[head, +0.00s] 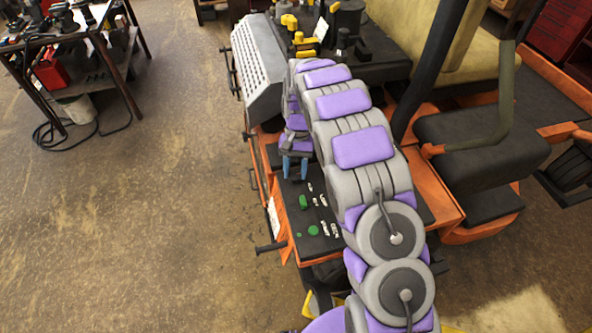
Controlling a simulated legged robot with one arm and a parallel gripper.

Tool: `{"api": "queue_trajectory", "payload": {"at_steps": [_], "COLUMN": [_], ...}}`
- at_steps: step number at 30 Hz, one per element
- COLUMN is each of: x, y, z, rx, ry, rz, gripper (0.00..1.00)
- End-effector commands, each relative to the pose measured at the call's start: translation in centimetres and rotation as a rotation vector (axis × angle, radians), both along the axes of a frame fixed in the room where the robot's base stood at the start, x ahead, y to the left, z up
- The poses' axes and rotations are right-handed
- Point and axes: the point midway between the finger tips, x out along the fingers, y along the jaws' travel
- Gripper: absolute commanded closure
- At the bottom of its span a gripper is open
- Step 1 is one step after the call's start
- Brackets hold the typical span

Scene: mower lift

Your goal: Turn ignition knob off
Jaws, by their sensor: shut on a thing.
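My gripper (294,168) points down at the top end of the mower's dark control panel (322,251). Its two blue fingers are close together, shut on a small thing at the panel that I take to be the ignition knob. The fingers and wrist hide the knob, so its turned position cannot be seen. Lower on the panel are a green knob (303,202), a round green button (313,231) and several small white labels.
The orange mower (440,200) has a black seat (480,140) and an olive lever (505,95) right of my arm. A grey perforated cover (258,65) lies beyond the panel. A cluttered workbench (75,45) stands at the upper left. The floor on the left is clear.

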Motion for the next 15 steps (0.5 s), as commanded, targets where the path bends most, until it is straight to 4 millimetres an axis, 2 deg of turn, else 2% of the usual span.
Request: {"api": "queue_trajectory", "payload": {"at_steps": [6, 15], "x": [0.03, 0.01], "y": [0.33, 0.38], "z": [-0.08, -0.03], "rx": [0.001, 0.001], "ry": [-0.002, 0.0], "rz": [0.178, 0.339], "gripper": [0.88, 0.89]}}
